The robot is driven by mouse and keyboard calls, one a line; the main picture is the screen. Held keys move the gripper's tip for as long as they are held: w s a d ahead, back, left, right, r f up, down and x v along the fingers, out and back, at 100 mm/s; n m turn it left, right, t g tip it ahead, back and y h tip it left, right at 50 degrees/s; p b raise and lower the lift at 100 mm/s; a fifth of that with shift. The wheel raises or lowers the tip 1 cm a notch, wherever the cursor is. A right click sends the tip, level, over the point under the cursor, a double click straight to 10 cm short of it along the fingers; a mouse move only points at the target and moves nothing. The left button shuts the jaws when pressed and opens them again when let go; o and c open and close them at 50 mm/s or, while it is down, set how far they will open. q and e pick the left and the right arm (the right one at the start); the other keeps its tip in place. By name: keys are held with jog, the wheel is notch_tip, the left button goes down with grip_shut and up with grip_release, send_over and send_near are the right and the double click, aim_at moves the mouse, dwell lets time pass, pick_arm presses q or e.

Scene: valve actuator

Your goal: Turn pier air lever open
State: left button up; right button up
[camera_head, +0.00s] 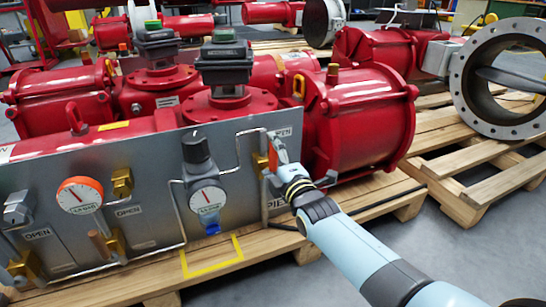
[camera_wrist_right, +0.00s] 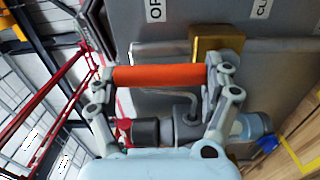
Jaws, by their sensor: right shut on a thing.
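The pier air lever (camera_head: 273,157) is an orange-red handle at the right end of the grey panel (camera_head: 150,225), next to a brass valve body (camera_head: 259,165). An OPEN label shows above it, and a partly hidden label starting with "PIE" below it. My right gripper (camera_head: 275,172) is at the lever and hides part of it. In the right wrist view the orange lever (camera_wrist_right: 160,76) lies across between the two fingertips (camera_wrist_right: 162,80), which grip it at its two ends. The brass body (camera_wrist_right: 217,40) is just behind its right end. My left gripper is not in view.
A dark regulator with a round gauge (camera_head: 208,198) stands left of the lever. An orange-rimmed gauge (camera_head: 80,196) and more brass valves are farther left. Thin metal tubing runs along the panel. Large red actuator cylinders (camera_head: 360,117) stand close behind it. A wooden pallet (camera_head: 390,190) lies underneath.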

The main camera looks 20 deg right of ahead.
jog(key=o, duration=1.4)
jog(key=shift+s+f, duration=0.15)
jog(key=shift+f, duration=0.05)
jog(key=shift+o, duration=0.8)
jog(key=shift+r, duration=0.1)
jog(key=shift+s, duration=0.3)
jog(key=s, duration=1.1)
jog(key=shift+s+d, duration=0.15)
jog(key=shift+d, duration=0.05)
